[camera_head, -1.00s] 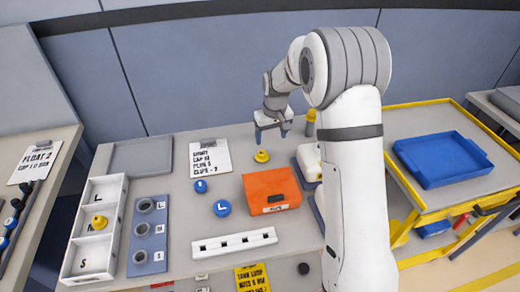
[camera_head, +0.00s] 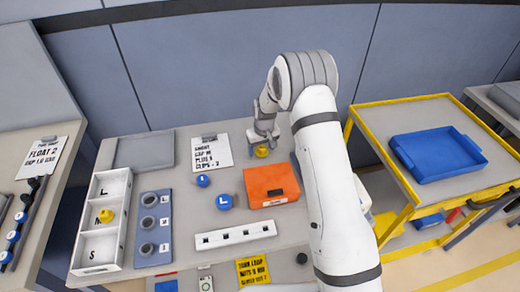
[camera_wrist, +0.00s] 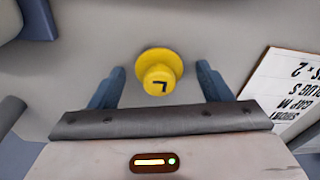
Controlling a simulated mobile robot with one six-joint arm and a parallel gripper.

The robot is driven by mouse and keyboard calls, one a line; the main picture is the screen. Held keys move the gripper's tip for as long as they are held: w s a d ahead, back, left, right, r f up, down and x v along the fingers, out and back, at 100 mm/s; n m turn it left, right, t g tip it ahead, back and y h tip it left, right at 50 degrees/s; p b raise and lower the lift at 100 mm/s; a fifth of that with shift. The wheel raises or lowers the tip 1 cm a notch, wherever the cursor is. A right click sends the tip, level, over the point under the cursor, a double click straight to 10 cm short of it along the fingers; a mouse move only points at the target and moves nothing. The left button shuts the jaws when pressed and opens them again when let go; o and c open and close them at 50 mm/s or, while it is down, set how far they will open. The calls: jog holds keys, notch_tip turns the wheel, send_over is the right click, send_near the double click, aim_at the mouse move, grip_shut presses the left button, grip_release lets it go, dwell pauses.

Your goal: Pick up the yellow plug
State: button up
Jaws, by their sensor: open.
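A yellow plug (camera_head: 262,151) with a round flange and an L-like mark on its knob stands on the grey bench, towards the back. In the wrist view the plug (camera_wrist: 158,72) sits between the two blue fingers, with a gap on each side. My gripper (camera_head: 261,143) is open above and around the plug and holds nothing. In the head view the fingers partly hide the plug. Another yellow piece (camera_head: 106,216) sits in the middle compartment of the white tray (camera_head: 101,242) at the left.
An orange box (camera_head: 268,181) stands just in front of my gripper. A white label sheet (camera_head: 211,151) lies left of it. Blue caps (camera_head: 224,201) and a white slotted strip (camera_head: 235,235) lie nearer. A blue tray (camera_head: 438,155) rests on the yellow cart at right.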

jog(key=c, duration=1.1)
